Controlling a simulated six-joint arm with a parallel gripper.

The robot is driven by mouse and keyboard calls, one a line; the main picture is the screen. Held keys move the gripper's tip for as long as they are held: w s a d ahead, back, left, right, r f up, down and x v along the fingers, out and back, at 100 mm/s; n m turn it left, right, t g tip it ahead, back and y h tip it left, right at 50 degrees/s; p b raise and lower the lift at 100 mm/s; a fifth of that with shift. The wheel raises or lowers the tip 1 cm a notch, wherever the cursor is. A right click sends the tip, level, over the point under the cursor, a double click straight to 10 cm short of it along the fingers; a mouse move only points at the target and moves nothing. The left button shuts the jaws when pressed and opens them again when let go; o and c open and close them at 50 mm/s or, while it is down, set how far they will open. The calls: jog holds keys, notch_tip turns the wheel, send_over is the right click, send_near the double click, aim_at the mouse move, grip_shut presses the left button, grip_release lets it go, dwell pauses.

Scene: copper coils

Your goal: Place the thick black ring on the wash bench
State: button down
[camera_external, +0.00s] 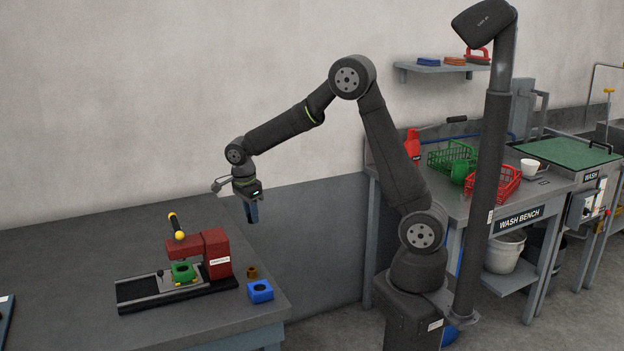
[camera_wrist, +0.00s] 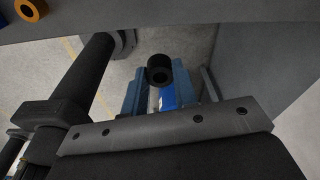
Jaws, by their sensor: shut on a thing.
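The thick black ring (camera_wrist: 160,61) is held between the blue fingers of my gripper (camera_wrist: 158,86) in the wrist view. In the external view my gripper (camera_external: 251,213) hangs pointing down, to the left of my base, above and behind the right end of the dark table; the ring cannot be made out there. The wash bench (camera_external: 455,207) stands at the right with a labelled front, well away from my gripper. A green basket (camera_external: 450,157), a red basket (camera_external: 497,184) and a white cup (camera_external: 530,165) are on it.
The dark table (camera_external: 80,250) carries a red press (camera_external: 216,253) with a green part (camera_external: 183,271), a blue block (camera_external: 260,291) and a small orange-brown ring (camera_external: 252,272). A dark upright post (camera_external: 480,200) stands before the bench. The bench's front left top looks bare.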

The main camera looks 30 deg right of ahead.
send_over(237, 250)
jog(key=f, duration=0.4)
jog(key=shift+s+a, duration=0.1)
jog(key=shift+a, duration=0.15)
jog(key=shift+f, duration=1.8)
jog(key=shift+f, duration=0.15)
jog(key=c, duration=1.1)
grip_release()
jog(key=shift+c, duration=0.2)
notch_tip(237, 250, up, 16)
jog(key=a, duration=0.2)
jog(key=shift+a, duration=0.25)
jog(key=shift+o, duration=0.4)
jog(key=shift+s+r, duration=0.1)
jog(key=shift+r, duration=0.45)
